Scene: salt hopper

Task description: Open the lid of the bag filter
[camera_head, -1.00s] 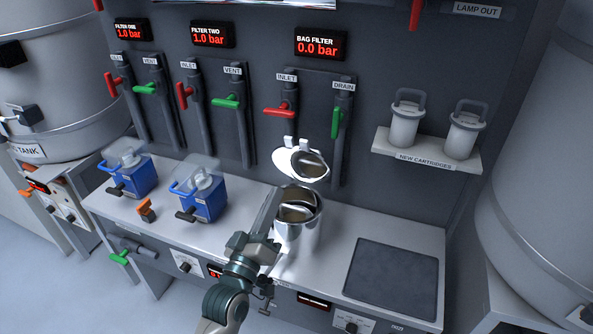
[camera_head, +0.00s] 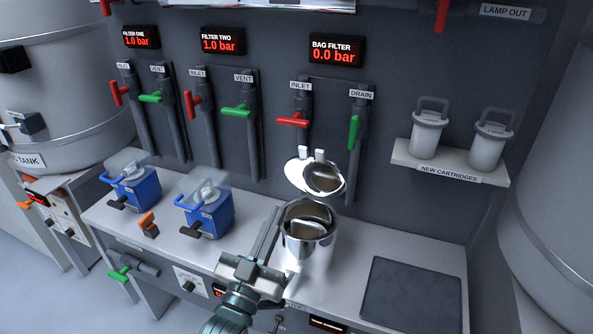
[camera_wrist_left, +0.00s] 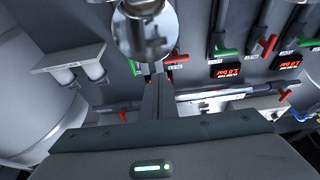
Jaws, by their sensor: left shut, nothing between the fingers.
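The bag filter is a shiny metal pot (camera_head: 309,247) on the bench, with its mouth open and a curved metal piece inside. Its lid (camera_head: 299,174) stands raised and tilted at the back of the pot, near the wall, with its shiny underside partly showing. My left gripper (camera_head: 277,212) is shut and empty, its long fingers pointing up beside the pot's left rim. I cannot tell whether they touch the pot. In the left wrist view the shut fingers (camera_wrist_left: 156,72) show below a shiny round metal part (camera_wrist_left: 145,30). My right gripper is not in view.
Blue filter units (camera_head: 207,212) with clear covers stand to the left. Red and green valve handles (camera_head: 292,122) are on the wall behind. A shelf (camera_head: 450,164) holds new cartridges at the right. A dark mat (camera_head: 412,293) lies on clear bench to the right.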

